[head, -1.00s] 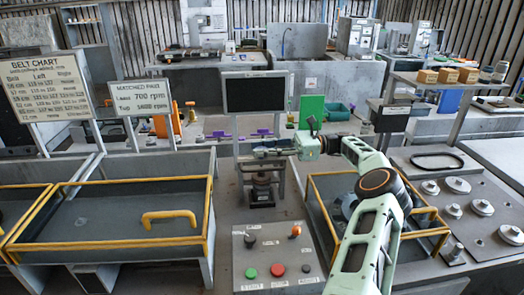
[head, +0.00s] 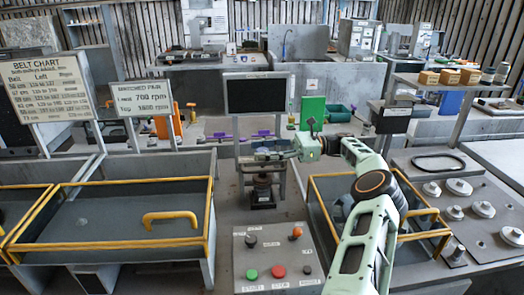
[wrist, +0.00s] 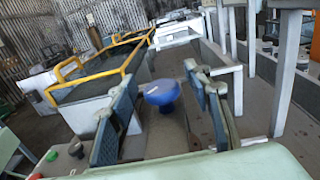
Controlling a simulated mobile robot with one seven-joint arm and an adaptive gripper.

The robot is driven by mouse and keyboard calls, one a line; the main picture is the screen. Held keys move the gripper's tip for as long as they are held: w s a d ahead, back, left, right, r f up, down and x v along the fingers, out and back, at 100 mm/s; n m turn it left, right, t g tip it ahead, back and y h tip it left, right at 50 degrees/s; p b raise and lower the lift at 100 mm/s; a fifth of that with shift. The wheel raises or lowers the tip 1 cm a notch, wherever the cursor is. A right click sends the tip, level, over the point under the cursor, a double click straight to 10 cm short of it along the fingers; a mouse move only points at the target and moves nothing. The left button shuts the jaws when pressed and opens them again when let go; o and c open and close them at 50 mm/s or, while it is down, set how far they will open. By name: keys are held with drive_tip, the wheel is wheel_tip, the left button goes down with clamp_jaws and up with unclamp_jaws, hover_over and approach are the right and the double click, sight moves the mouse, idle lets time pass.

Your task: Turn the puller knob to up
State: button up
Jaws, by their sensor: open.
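A blue knob (wrist: 162,92) with a pale mark on its top stands on a stem in the wrist view. It sits between the two fingers of my gripper (wrist: 160,108), with a visible space to each side. I cannot tell whether the fingertips are level with it or short of it. In the head view my gripper (head: 262,154) points left, above a stand with a dark base (head: 262,198) and a brownish round part. The gripper hides the top of that stand, and the blue knob is not clear there.
A control panel (head: 275,262) with green and red buttons, a black knob and an orange knob is in front. Yellow-edged guards (head: 140,183) stand at left and right. A dark screen (head: 256,94) is behind my gripper. Several pulleys (head: 458,186) lie at right.

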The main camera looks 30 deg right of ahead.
sight(262, 150)
drive_tip(key=shift+r, duration=0.1)
wheel_tip(262, 150, up, 10)
drive_tip(key=shift+f, duration=0.1)
idle(0.3)
